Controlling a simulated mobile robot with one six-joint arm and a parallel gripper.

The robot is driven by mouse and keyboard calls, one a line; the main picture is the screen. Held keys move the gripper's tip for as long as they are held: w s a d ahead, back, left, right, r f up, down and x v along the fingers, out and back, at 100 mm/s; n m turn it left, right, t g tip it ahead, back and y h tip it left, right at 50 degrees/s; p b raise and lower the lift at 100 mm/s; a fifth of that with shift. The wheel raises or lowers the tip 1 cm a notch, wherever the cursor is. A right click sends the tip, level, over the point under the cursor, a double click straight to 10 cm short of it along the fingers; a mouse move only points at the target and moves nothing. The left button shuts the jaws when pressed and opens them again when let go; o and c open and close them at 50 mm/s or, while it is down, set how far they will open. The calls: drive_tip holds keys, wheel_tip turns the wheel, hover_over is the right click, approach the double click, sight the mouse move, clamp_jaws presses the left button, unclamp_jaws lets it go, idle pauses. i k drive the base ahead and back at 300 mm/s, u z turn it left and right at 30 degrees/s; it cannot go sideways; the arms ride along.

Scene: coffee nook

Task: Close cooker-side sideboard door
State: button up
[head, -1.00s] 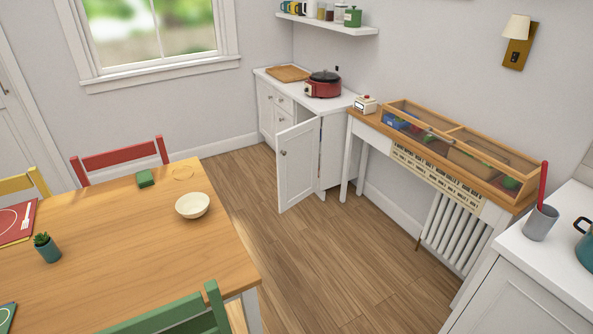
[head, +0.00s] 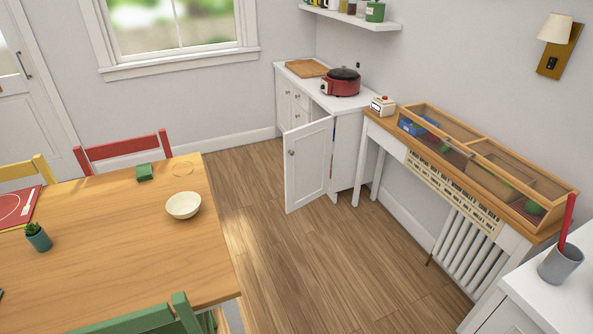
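The white sideboard (head: 346,150) stands against the back right wall. Its door on the cooker side (head: 308,165) is swung open into the room, with a round knob (head: 291,153) near its left edge. A red cooker (head: 341,84) with a dark lid sits on the sideboard top above that door. The inside of the cabinet is mostly hidden behind the open door. My gripper is not in view.
A wooden table (head: 120,240) with a white bowl (head: 183,205) and chairs fills the left. A narrow side table with a glass-topped case (head: 480,165) stands right of the sideboard. Bare floor (head: 290,270) lies between them, before the door.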

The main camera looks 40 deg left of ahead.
sight(308, 147)
drive_tip(key=u, duration=0.5)
drive_tip(key=i, duration=0.55)
drive_tip(key=u, duration=0.8)
drive_tip(key=i, duration=0.85)
drive_tip(key=u, duration=0.35)
